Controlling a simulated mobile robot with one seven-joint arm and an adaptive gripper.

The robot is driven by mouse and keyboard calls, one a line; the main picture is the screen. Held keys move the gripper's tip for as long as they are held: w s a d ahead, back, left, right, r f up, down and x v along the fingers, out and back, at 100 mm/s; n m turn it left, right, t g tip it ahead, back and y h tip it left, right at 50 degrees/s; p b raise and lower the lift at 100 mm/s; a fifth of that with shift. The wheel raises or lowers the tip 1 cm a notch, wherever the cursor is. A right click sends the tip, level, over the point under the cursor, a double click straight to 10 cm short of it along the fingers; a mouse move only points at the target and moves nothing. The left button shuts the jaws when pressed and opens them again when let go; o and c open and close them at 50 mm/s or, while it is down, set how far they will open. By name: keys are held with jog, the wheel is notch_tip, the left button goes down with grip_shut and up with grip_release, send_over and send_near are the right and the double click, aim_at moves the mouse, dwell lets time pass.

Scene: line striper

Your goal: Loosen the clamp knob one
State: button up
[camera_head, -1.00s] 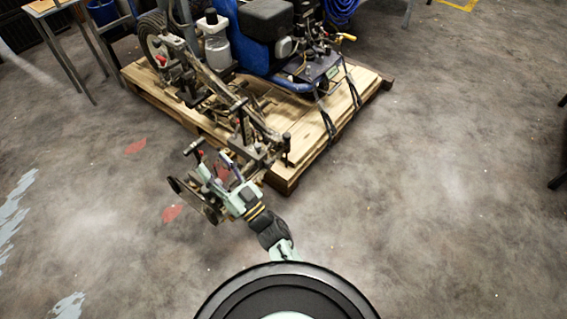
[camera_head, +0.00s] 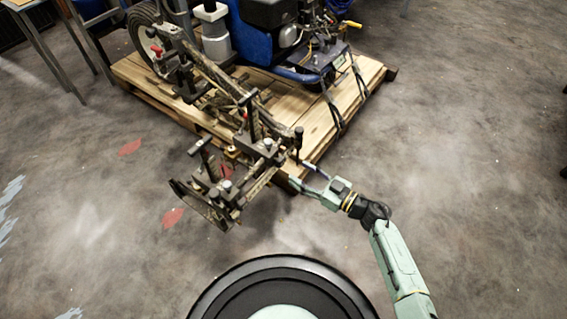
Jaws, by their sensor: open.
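The line striper (camera_head: 255,40) stands on a wooden pallet, with a dark, worn bracket arm (camera_head: 215,75) reaching toward me past the pallet's edge. Several clamp handles rise from this arm: a black T-handle (camera_head: 199,147), a taller black one (camera_head: 249,99) and a slim black post (camera_head: 298,133). Small red-tipped parts (camera_head: 157,51) show farther back. I cannot tell which is clamp knob one. My gripper (camera_head: 298,173) is open, right of the bracket's near end, with its fingers pointing left toward it. It appears empty; whether a fingertip touches the bracket is unclear.
The pallet (camera_head: 318,115) has its near corner just beyond my gripper. A table (camera_head: 40,30) stands at the upper left. The concrete floor is clear to the right and left.

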aim_at(283, 163)
jog(key=x, duration=0.7)
jog(key=shift+c, duration=0.6)
jog(key=c, duration=1)
jog(key=shift+c, duration=0.2)
